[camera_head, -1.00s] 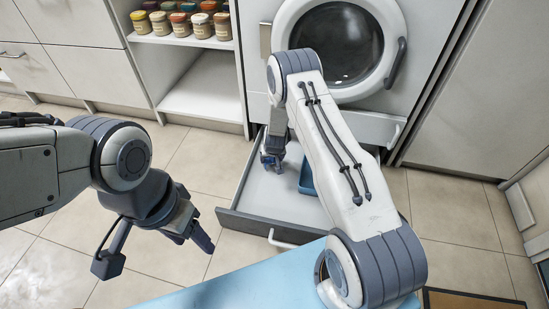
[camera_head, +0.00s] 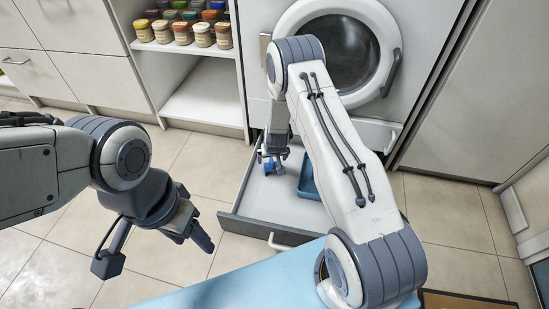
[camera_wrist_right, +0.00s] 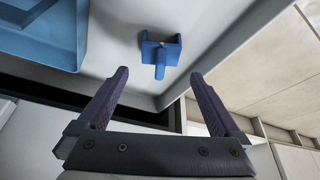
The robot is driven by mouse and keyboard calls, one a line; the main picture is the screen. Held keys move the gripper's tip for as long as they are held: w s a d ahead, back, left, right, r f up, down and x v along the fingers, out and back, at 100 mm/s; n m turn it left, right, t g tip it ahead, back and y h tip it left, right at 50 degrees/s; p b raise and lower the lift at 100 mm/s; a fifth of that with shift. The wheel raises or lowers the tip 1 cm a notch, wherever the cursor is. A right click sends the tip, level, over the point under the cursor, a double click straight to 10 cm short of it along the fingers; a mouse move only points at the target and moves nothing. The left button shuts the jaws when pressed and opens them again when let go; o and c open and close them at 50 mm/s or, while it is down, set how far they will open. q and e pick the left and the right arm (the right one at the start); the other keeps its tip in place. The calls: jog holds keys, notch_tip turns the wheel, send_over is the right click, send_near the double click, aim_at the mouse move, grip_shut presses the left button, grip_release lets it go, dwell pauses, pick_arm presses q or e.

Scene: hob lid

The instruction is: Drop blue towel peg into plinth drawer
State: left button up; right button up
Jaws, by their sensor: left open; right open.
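The blue towel peg (camera_wrist_right: 160,54) lies on the floor of the open plinth drawer (camera_head: 230,214), near a side wall. In the head view the peg (camera_head: 268,167) shows as a small bright blue patch just below my right gripper (camera_head: 274,153). In the right wrist view my right gripper (camera_wrist_right: 155,85) has its fingers spread wide with nothing between them; the peg is beyond the fingertips and apart from them. My left gripper (camera_head: 192,234) is open and empty, outside the drawer to its front left.
A blue bin (camera_head: 308,180) stands in the drawer to the right of the peg, and also shows in the right wrist view (camera_wrist_right: 50,35). A washing machine (camera_head: 285,30) is above the drawer. Shelf jars (camera_head: 182,33) stand at the upper left. The tiled floor at left is clear.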

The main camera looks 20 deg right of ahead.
jog(key=s+a+r+n+g+y+p, duration=0.1)
jog(key=s+a+r+n, duration=0.1)
jog(key=s+a+r, duration=0.55)
jog(key=s+a+r+n+y+p, duration=0.15)
jog(key=a+r, duration=0.35)
jog(key=r, duration=0.5)
jog(key=s+a+r+n+g, duration=0.1)
jog(key=s+a+r+n, duration=0.1)
jog(key=s+a+r, duration=0.55)
jog(key=s+d+r+n+g, duration=0.1)
jog(key=s+r+n, duration=0.1)
jog(key=s+r, duration=0.3)
jog(key=s+d+r+n+g, duration=0.1)
jog(key=s+r, duration=0.5)
jog(key=s, duration=0.8)
jog(key=shift+s+d+n, duration=0.15)
jog(key=shift+n, duration=0.5)
jog(key=shift+r+h, duration=0.1)
jog(key=shift+h, duration=0.15)
notch_tip(320, 180, up, 51)
jog(key=p, duration=5.1)
jog(key=shift+r+p, duration=0.2)
jog(key=shift+p, duration=0.1)
